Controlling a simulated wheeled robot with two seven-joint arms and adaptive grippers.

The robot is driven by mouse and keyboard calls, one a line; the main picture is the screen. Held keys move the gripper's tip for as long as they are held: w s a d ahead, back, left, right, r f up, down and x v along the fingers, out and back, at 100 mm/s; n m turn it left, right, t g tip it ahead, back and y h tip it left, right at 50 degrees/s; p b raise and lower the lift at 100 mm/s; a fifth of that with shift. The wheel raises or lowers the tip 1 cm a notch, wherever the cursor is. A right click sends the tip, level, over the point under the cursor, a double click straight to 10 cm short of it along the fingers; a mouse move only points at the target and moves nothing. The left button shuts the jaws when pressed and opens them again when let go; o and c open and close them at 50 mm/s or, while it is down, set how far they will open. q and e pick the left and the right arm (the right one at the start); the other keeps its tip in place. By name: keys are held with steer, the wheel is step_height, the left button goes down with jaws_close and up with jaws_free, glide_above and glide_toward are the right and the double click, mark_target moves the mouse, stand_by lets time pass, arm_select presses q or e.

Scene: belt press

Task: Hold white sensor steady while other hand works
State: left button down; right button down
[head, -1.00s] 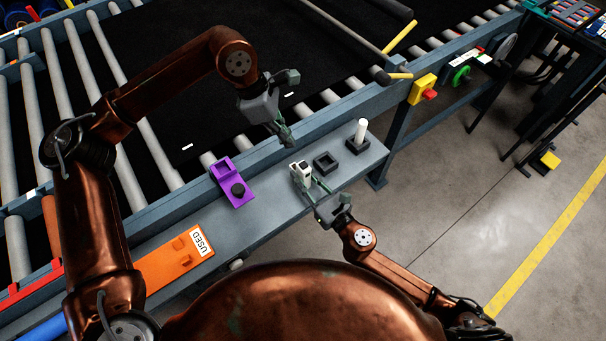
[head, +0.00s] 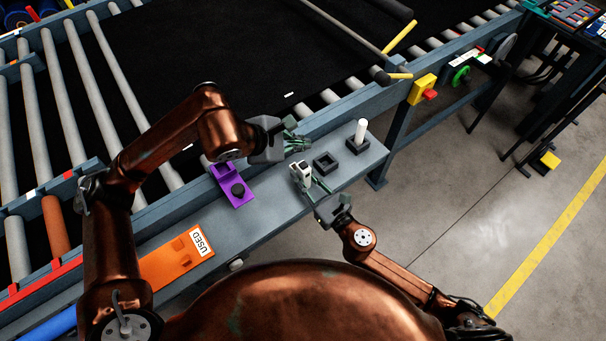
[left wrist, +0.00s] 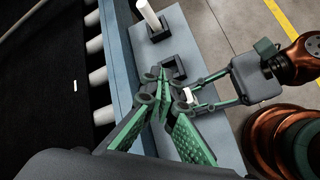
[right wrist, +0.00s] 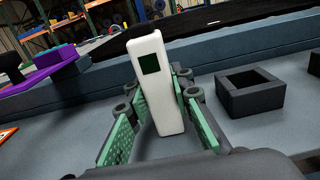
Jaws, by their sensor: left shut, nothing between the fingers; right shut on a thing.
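The white sensor (right wrist: 155,85), with a dark square window, stands near upright between the fingers of my right gripper (right wrist: 160,125). It also shows in the head view (head: 303,170), on or just above the grey shelf. My right gripper (head: 312,186) is shut on it from the front right. My left gripper (head: 300,143) is shut and empty, just behind and above the sensor in the head view. In the left wrist view its closed fingers (left wrist: 160,100) partly cover the sensor (left wrist: 190,95). I cannot tell whether the left fingers touch it.
On the shelf (head: 225,235) are an empty black square holder (head: 326,162), a white cylinder (head: 361,132) in a black holder (head: 357,147), a purple fixture (head: 232,185) with a black knob, and an orange USED plate (head: 175,262). The conveyor (head: 230,60) lies behind.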

mark_target(302, 166)
arm_select(q)
steer(key=shift+f, duration=3.15)
steer(key=shift+f, duration=0.1)
steer(key=shift+f, duration=0.35)
steer(key=shift+f, duration=0.2)
steer(key=shift+r, duration=0.7)
